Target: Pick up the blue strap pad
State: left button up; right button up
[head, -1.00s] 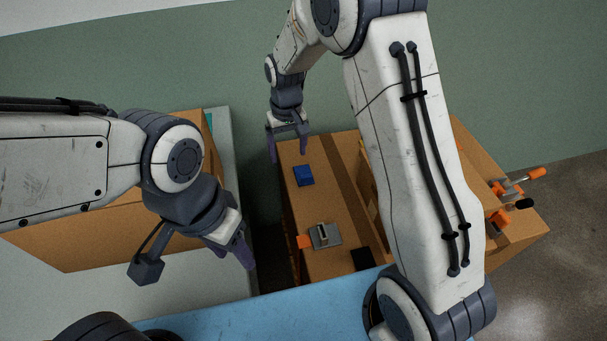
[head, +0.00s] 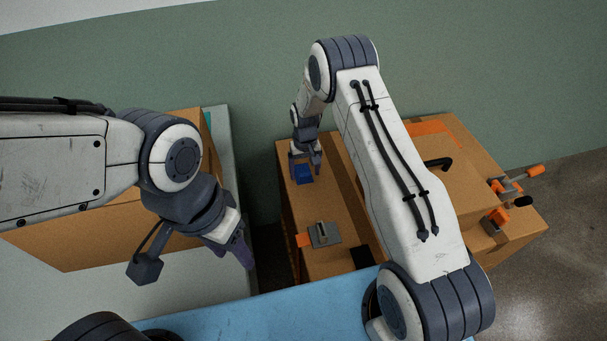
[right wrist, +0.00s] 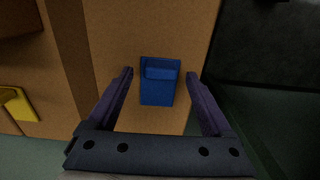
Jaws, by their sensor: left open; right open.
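The blue strap pad (head: 304,175) lies on the brown wooden surface near its far left end in the head view. In the right wrist view the blue strap pad (right wrist: 159,82) sits between and slightly beyond the fingertips. My right gripper (head: 306,170) is open above the pad, its fingers on either side and apart from it. In the right wrist view my right gripper (right wrist: 159,74) shows both fingers spread. My left gripper (head: 238,252) is open and empty over the pale surface at the left, away from the pad.
A grey metal fixture (head: 323,234) with an orange part stands nearer on the wooden surface (head: 318,262). A brown box with a black handle (head: 438,163) rises to the right. Orange-tipped clamps (head: 512,186) are on its right side. A yellow part (right wrist: 17,103) shows at left.

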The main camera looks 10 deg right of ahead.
jog(key=shift+f, duration=0.85)
grip_shut()
